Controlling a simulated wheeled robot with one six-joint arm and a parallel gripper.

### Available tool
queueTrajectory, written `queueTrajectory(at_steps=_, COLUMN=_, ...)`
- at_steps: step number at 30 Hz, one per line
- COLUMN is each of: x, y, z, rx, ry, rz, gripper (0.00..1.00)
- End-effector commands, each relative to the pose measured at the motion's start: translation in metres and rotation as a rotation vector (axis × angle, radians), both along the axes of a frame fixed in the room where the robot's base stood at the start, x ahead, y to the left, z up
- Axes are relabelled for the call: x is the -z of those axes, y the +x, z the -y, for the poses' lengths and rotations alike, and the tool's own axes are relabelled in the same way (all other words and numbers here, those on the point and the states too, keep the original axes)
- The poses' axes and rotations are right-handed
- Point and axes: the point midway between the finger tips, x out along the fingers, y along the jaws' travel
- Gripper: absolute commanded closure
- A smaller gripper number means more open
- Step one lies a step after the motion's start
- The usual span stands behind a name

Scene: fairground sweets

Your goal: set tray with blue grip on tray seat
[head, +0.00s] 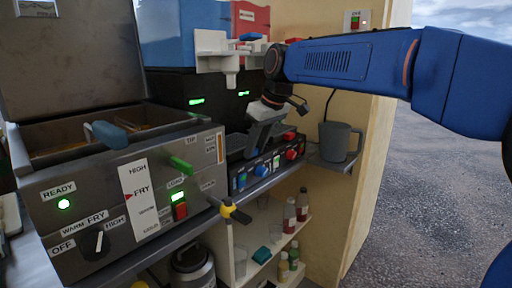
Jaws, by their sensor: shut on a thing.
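My gripper (258,146) points down at the front of the black twin machine, just above its control panel. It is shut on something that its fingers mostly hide. A dark grey flat piece, seemingly the tray (237,144), shows just left of the fingers. Its blue grip cannot be made out between them. The tray seat is the ledge behind the panel, largely covered by gripper and tray. I cannot tell whether the tray rests on it or is held just above.
A white spout unit (215,45) with a blue lever hangs above left of my gripper. The control panel (240,181) has blue and red knobs. A fryer (100,190) stands at left, a grey jug (340,142) at right.

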Motion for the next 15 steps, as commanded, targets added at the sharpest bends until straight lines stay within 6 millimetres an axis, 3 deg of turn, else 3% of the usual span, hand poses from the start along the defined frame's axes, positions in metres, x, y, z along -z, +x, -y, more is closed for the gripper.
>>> queueTrajectory(at_steps=14, x=0.0027, y=-0.0003, z=0.0003, rx=0.0, ry=0.0, rz=0.0, gripper=0.96)
queueTrajectory(at_steps=15, x=0.0027, y=-0.0003, z=0.0003, rx=0.0, ry=0.0, rz=0.0, gripper=0.65)
